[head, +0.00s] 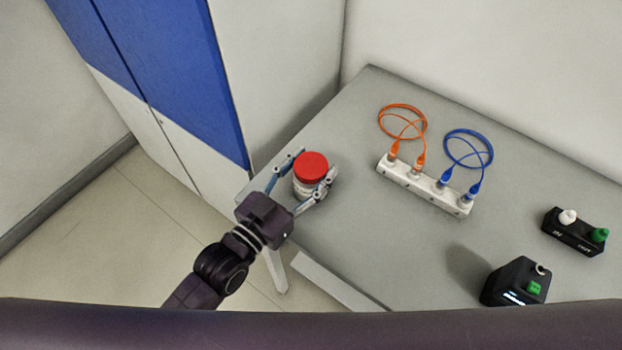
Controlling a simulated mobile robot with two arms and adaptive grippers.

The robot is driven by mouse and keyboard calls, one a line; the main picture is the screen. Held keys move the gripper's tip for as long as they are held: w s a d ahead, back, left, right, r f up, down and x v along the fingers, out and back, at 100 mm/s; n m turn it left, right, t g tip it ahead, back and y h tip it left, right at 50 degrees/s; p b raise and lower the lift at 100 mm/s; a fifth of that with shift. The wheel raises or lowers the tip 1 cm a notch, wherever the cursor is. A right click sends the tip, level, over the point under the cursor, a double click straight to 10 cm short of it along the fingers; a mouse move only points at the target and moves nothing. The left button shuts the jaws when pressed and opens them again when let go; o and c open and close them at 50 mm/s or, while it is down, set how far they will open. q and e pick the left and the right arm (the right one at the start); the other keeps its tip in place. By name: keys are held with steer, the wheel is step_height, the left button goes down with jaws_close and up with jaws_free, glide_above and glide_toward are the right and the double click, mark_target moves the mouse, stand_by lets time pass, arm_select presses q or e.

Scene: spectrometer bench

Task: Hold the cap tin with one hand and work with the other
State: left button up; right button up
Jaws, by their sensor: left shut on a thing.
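The cap tin (311,169) is a small white jar with a red lid, near the left end of the grey bench (345,245). My left gripper (307,180) reaches in from the lower left, with one finger on each side of the tin, and is shut on it. The tin looks upright with its lid on. Its lower part is partly hidden by the near finger, and I cannot tell whether it touches the bench. My right gripper is not in view.
A white rack (424,187) holds two orange and two blue cable ends; the orange cable (403,107) and blue cable (468,148) loop behind it. A black holder (571,236) has white and green caps. A black device (515,283) stands front right. A blue-and-white cabinet (180,70) adjoins the left.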

arm_select(q)
steer(key=c, duration=0.6)
steer(key=shift+r, duration=0.15)
step_height(320, 180, up, 20)
steer(key=shift+p, duration=0.35)
steer(key=o, duration=0.9)
steer(key=c, duration=1)
steer(key=shift+o, duration=0.2)
steer(key=a+f+n+t+y, duration=0.1)
steer(key=a+f+n+y, duration=0.2)
steer(key=a, duration=0.6)
steer(key=s+a+f+n+t+y, duration=0.1)
steer(key=a+f+n+t+y, duration=0.1)
steer(key=a+f+n+y, duration=0.2)
steer(key=a+f+y, duration=0.3)
steer(key=a, duration=0.3)
steer(key=shift+s+f+y, duration=0.25)
steer(key=shift+f+y, duration=0.05)
steer(key=shift+f, duration=0.1)
